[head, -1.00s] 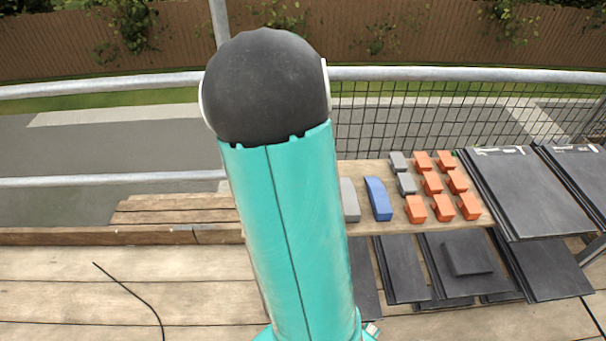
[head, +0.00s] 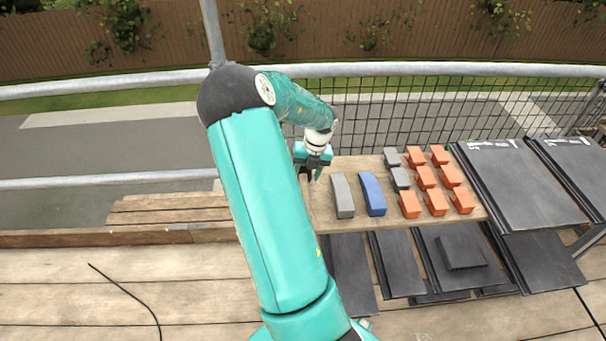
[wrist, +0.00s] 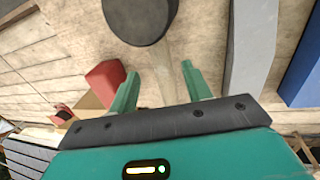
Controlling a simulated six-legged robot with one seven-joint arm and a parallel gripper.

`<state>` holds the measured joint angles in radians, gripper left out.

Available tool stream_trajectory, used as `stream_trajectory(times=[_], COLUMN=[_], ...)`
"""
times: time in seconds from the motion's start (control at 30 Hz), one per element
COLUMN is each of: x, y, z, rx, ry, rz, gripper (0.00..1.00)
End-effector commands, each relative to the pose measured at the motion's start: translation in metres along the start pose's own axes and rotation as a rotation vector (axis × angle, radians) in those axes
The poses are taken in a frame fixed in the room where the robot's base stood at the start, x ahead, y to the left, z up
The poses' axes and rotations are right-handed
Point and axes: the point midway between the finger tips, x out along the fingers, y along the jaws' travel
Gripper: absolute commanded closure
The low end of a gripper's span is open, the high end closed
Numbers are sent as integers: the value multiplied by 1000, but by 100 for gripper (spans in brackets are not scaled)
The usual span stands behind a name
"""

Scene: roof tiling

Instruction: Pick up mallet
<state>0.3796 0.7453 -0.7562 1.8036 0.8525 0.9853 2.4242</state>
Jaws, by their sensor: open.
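The mallet shows in the wrist view, with a round dark head (wrist: 140,14) at the top and a pale wooden handle (wrist: 177,55) running down from it. The handle lies toward the space between the fingers of my gripper (wrist: 159,72), which is open and empty. The lower end of the handle is hidden behind my gripper. In the head view my gripper (head: 311,172) points down over the left end of the wooden bench. The mallet cannot be made out clearly there behind my arm and gripper.
A grey curved block (head: 342,195) and a blue one (head: 372,194) lie right of my gripper. Orange blocks (head: 436,201) and dark tiles (head: 520,185) are farther right. In the wrist view a red object (wrist: 104,80) lies close to the left finger. A mesh railing (head: 450,105) stands behind.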

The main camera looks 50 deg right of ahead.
Motion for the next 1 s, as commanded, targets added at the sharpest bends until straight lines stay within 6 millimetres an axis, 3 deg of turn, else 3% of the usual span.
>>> stream_trajectory(times=[0.17, 0.43, 0.67, 0.7, 0.93, 1.0], x=[12, 51, 54, 54, 54, 54], y=[-2, -3, -3, -3, -3, -3], z=[-1, -1, -1, -1, -1, -1], rx=[0, 0, -2, -2, -2, -2], ry=[0, 1, -2, -2, -1, -1], rz=[-1, 0, 0, 0, 0, 0], gripper=[51, 51, 51, 53, 98, 100])
